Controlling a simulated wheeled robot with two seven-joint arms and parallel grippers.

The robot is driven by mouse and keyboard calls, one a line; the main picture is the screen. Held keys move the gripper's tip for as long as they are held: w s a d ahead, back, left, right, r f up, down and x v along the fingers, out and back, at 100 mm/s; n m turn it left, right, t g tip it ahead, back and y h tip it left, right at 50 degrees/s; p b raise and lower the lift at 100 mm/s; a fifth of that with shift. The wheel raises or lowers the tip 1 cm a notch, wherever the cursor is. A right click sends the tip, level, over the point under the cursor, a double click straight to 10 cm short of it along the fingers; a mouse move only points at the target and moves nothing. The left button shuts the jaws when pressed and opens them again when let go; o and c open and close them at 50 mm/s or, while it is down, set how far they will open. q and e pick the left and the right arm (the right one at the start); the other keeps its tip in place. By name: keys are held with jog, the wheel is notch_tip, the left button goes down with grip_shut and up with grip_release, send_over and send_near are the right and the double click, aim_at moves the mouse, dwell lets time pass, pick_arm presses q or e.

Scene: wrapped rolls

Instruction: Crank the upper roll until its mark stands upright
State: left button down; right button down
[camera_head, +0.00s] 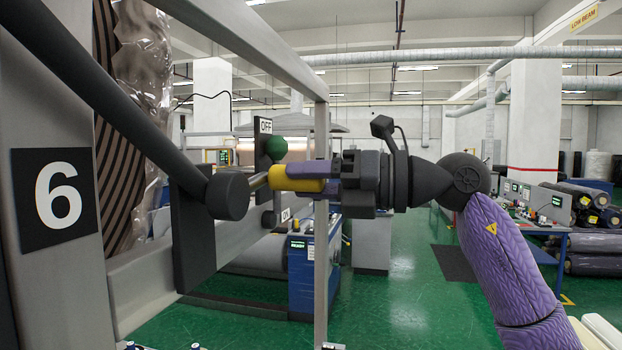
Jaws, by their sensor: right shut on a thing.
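The crank's dark arm (130,115) runs from the upper left down to a round end (228,194). A yellow handle (283,186) sticks out from that end to the right on a metal pin. My right gripper (310,178) comes in from the right and is shut on the yellow handle. A roll with brown and black stripes (121,130), partly covered by crinkled shiny film (146,55), shows behind the crank arm at the left. I cannot make out an alignment mark on it. My left gripper is not in view.
A green knob (276,148) stands close behind my right gripper, by an OFF sign (265,127). A grey post (321,250) rises just beyond the gripper. A panel with a 6 (58,195) is at the left. The green floor (400,315) at lower middle is clear.

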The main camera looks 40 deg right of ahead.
jog(key=c, duration=0.6)
grip_release()
jog(key=shift+d+r+t, duration=0.15)
jog(key=shift+r+t, duration=0.15)
jog(key=shift+r, duration=0.15)
jog(key=shift+c, duration=0.2)
jog(key=o, duration=0.4)
jog(key=shift+f, duration=0.1)
jog(key=b+v, duration=0.3)
jog(key=v, duration=0.7)
jog(key=shift+b, duration=0.3)
jog(key=shift+w, duration=0.1)
